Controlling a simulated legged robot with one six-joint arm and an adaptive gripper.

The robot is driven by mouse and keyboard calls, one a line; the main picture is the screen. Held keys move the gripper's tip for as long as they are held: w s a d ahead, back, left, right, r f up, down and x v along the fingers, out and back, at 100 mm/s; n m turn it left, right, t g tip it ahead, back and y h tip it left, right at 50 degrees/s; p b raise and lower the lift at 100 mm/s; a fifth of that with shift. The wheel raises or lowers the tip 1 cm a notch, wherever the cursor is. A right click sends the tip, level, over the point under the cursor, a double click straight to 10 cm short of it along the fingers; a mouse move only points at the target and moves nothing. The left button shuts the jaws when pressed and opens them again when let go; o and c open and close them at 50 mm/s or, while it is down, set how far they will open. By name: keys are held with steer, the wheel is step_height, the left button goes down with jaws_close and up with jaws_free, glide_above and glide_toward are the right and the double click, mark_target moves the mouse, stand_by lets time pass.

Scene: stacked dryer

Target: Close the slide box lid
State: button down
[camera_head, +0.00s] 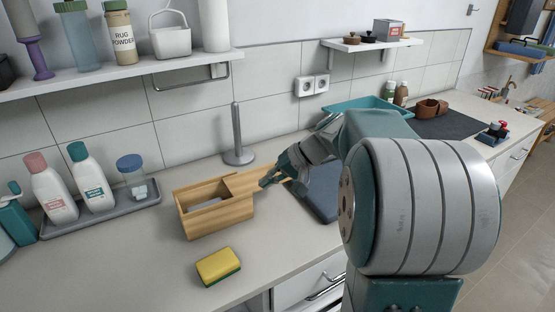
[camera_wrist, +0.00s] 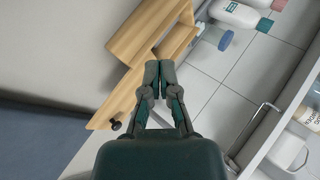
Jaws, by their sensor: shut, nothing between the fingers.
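The wooden slide box (camera_head: 222,220) stands on the counter, its top partly open with something pale inside. Its wooden lid (camera_head: 243,182) is slid out to the right, past the box's end. In the wrist view the box (camera_wrist: 140,32) is at the top, and the lid (camera_wrist: 116,103) extends down-left with a dark knob (camera_wrist: 116,124) near its end. My gripper (camera_head: 268,181) is beside the extended lid in the head view. In the wrist view its fingertips (camera_wrist: 160,70) are together and empty, over or beside the lid's edge; contact is unclear.
A yellow sponge (camera_head: 218,266) lies in front of the box. A grey upright holder (camera_head: 237,146) stands behind it. A tray (camera_head: 104,212) with bottles is at left, and a dark blue mat (camera_head: 318,203) lies right of the lid. A shelf (camera_head: 120,75) hangs above.

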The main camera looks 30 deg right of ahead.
steer(key=w+d+f+m+t+y, duration=0.1)
steer(key=w+d+f+t, duration=0.15)
steer(key=d, duration=0.55)
steer(key=w+d+f+m+t, duration=0.1)
steer(key=d+f+m+t, duration=0.15)
steer(key=d, duration=0.65)
steer(key=w+d+f+m+t+y, duration=0.1)
steer(key=w+d+f+t, duration=0.15)
steer(key=d, duration=0.55)
steer(key=shift+t, duration=0.35)
steer(key=x, duration=0.9)
steer(key=shift+w+a+r, duration=0.25)
steer(key=shift+a+r, duration=0.05)
steer(key=shift+a, duration=0.1)
steer(key=shift+w+a+f, duration=0.1)
steer(key=shift+a+f, duration=0.1)
steer(key=shift+a, duration=0.7)
steer(key=shift+a+f, duration=0.2)
steer(key=shift+a, duration=0.7)
